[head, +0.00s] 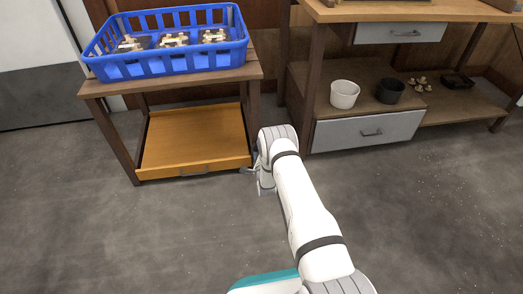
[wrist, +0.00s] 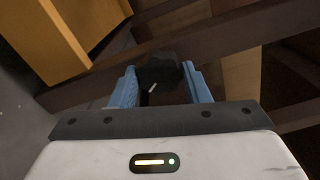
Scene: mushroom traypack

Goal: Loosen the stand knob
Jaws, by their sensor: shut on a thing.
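The black stand knob (wrist: 158,80) shows in the wrist view, between the two blue fingers of my gripper (wrist: 160,72). The fingers are shut on it, one on each side. A small light mark shows on the knob's near face. In the head view my gripper (head: 247,169) is low at the right front leg of the wooden stand (head: 256,86), beside the orange drawer. The knob cannot be made out in the head view; my arm and gripper cover that spot.
A blue basket (head: 170,68) with several packed trays stands on top of the stand. The orange drawer (head: 195,140) sits below it. To the right, a workbench shelf holds a white pot (head: 344,94), a black pot (head: 390,91) and several mushrooms (head: 419,84). The floor in front is clear.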

